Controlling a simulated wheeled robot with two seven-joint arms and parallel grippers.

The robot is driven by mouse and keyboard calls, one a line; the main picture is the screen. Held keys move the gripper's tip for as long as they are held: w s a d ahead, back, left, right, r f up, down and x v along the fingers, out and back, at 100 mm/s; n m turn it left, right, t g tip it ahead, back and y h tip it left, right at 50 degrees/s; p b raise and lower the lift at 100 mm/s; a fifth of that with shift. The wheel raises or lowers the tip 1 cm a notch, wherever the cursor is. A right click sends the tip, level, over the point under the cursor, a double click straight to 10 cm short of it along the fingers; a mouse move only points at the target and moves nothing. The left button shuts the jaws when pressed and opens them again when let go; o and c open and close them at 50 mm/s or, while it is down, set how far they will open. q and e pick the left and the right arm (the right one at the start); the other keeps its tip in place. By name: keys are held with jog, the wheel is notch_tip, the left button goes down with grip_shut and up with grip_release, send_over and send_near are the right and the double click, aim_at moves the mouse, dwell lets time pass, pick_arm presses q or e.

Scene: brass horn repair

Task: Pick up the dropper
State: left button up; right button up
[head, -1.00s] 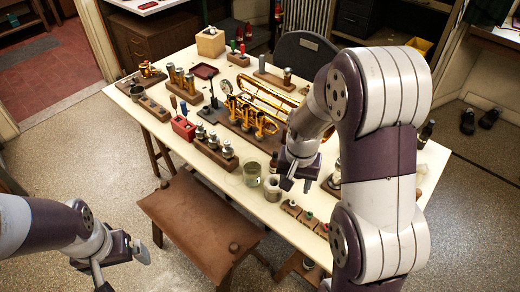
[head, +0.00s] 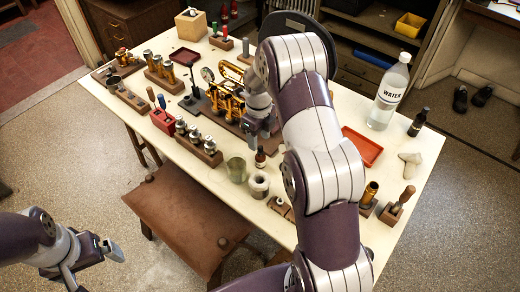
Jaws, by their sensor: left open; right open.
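No loose dropper can be made out. Two small dark bottles could carry one, but I cannot tell which: a small amber bottle (head: 260,158) with a pale label near the table's front edge, and a dark bottle (head: 418,122) with a black cap at the right. My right gripper (head: 262,138) is open, pointing down just behind the small amber bottle and beside the brass horn (head: 226,102). It looks empty, though my arm hides part of the area. My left gripper (head: 95,264) is open and empty, off the table at lower left, over the floor.
A glass jar (head: 236,170) and a pale round pot (head: 259,185) stand close to the amber bottle. A brown stool (head: 185,215) stands in front. My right arm crosses the table.

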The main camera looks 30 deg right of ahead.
aim_at(261, 146)
jog(key=f, duration=0.4)
jog(key=shift+d+f+p, duration=0.15)
jog(key=shift+d+p, duration=0.15)
jog(key=shift+p, duration=0.05)
jog(key=shift+f, duration=0.45)
grip_shut()
jog(key=shift+r, duration=0.15)
